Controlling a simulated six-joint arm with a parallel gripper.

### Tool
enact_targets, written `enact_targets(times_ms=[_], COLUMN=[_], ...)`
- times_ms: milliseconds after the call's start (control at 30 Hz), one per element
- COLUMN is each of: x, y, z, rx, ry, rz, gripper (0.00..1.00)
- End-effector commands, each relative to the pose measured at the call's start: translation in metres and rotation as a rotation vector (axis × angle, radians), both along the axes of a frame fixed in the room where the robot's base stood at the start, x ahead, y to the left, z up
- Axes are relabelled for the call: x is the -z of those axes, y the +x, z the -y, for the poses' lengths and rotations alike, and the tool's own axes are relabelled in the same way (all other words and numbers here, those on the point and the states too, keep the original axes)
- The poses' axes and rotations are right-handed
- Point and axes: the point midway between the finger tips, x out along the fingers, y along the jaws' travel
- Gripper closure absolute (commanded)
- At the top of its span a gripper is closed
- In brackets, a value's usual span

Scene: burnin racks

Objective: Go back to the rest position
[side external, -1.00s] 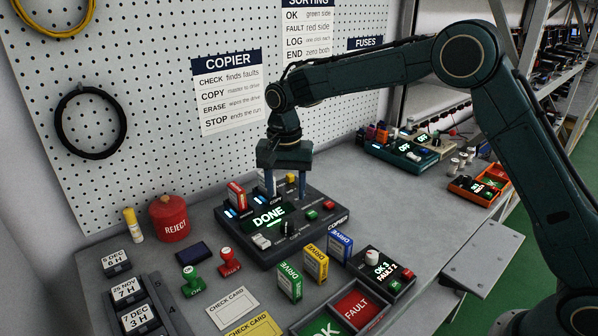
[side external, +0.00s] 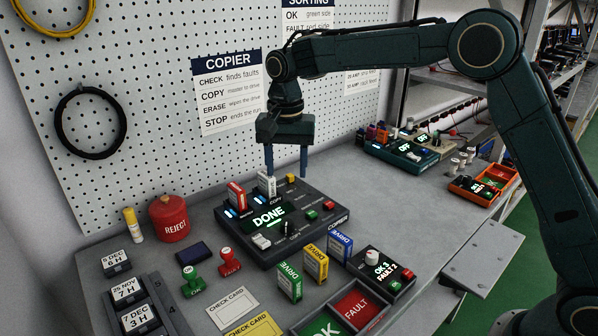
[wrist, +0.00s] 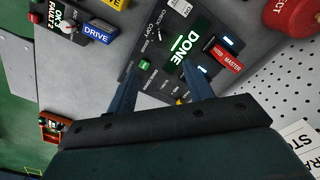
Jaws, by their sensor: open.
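My gripper (side external: 287,160) is open and empty. It hangs above the back edge of the copier (side external: 312,232), a dark box whose screen reads DONE. In the wrist view its two blue fingers (wrist: 160,98) stand apart with nothing between them. A red drive (side external: 236,196) and a white drive (side external: 267,186) stand upright in the copier. In the wrist view the red one (wrist: 228,60) reads MASTER.
Green, yellow and blue drives (side external: 315,263) stand in front of the copier. A red REJECT pot (side external: 169,218) and stamps are at left. An OK/FAULT tray (side external: 378,322) and a counter box (side external: 381,272) are at front. The pegboard (side external: 160,90) rises behind.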

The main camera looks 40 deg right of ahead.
Motion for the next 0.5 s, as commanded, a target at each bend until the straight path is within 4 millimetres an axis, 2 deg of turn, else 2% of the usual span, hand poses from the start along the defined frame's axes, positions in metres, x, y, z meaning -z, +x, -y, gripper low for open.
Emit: enact_targets(times_ms=[267,500], x=[-0.032,-0.067], y=[-0.025,-0.067], z=[0.016,0.036], rx=[-0.066,-0.170], ry=[0.006,0.007], rz=[0.047,0.111], gripper=[0.48,0.48])
